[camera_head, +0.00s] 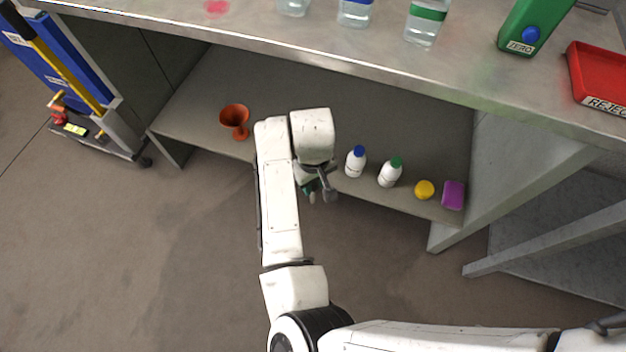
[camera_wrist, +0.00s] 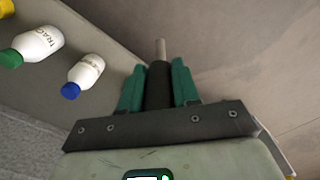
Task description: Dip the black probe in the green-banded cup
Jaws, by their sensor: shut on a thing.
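The green-banded cup (camera_head: 427,20) is clear and stands upright on the steel bench top, right of two other clear cups. My gripper (camera_head: 318,191) is low in front of the lower shelf, well below and left of that cup. In the wrist view its green fingers (camera_wrist: 159,82) are shut on the black probe (camera_wrist: 158,90), with one finger on each side. The probe's thin grey metal tip (camera_wrist: 160,48) sticks out beyond the fingertips. The cup is not in the wrist view, and the probe is hard to make out in the head view.
A blue-banded cup (camera_head: 355,12) and a plainer cup (camera_head: 293,5) stand beside it. A green ZERO container (camera_head: 530,25) and red REJECT tray (camera_head: 600,75) are farther right. The lower shelf holds an orange funnel (camera_head: 235,118), two white bottles, a yellow item and a purple item.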

